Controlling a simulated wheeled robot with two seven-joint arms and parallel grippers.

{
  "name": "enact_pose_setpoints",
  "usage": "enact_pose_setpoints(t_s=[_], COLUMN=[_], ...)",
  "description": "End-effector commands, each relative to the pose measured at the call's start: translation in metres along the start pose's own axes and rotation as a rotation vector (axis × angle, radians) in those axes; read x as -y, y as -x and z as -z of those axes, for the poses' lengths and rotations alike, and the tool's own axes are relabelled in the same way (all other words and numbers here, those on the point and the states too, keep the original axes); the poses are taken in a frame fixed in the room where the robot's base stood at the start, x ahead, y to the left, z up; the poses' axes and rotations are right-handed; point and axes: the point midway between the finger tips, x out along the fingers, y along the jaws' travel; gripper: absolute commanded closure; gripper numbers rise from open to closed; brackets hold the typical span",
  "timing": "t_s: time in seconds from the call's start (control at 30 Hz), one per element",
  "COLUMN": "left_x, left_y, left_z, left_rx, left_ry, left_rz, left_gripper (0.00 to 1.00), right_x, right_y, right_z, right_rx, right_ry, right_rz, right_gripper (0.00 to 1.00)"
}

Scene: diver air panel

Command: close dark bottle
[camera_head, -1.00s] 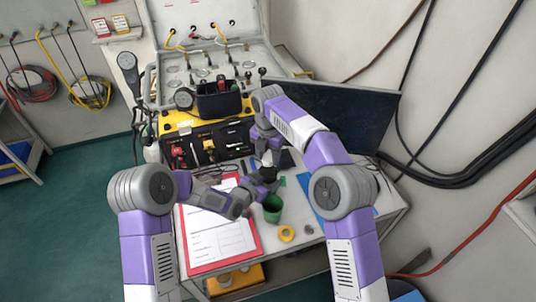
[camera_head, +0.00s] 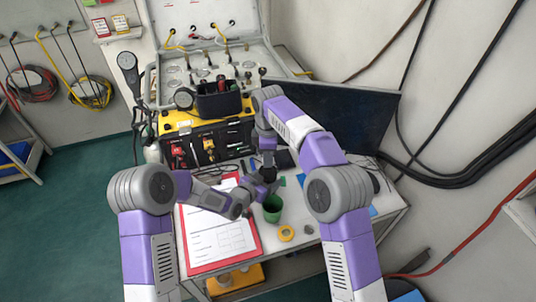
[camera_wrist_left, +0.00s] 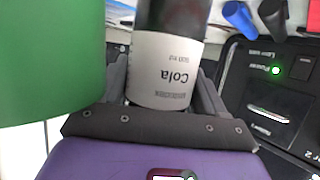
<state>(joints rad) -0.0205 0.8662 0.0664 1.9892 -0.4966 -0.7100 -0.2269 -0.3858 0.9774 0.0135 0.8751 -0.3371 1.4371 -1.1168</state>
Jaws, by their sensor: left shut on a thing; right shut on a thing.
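The dark bottle (camera_wrist_left: 172,55), with a white "Cola" label, is between the fingers of my left gripper (camera_wrist_left: 165,95) in the left wrist view. That gripper (camera_head: 264,180) is shut on it, and in the head view it is just behind the green cup. The bottle's top is outside the left wrist view. In the head view my right gripper (camera_head: 268,160) points down just above the left gripper, over the bottle. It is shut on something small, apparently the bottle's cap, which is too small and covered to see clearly. I cannot tell whether the cap touches the bottle.
The green cup (camera_head: 272,209) stands close in front of the left gripper; it looms at left in the wrist view. A yellow tape ring (camera_head: 286,233) and a red clipboard (camera_head: 256,247) lie on the table. A black-and-yellow case (camera_head: 226,140) and a dark screen (camera_head: 345,118) stand behind.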

Motion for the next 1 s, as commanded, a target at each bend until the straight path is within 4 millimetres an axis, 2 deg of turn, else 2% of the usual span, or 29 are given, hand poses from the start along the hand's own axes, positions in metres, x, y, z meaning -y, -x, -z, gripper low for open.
enact_pose_setpoints(t_s=[1.0], left_x=[-0.0006], left_y=[0.0], left_z=[0.0006], left_rx=[-0.002], left_ry=[-0.001], left_rz=[-0.001], left_gripper=[1.0], right_x=[-0.0001], right_y=[-0.0009], right_z=[-0.0003], right_rx=[-0.002], right_ry=[-2.06], right_rz=[-0.002], right_gripper=[1.0])
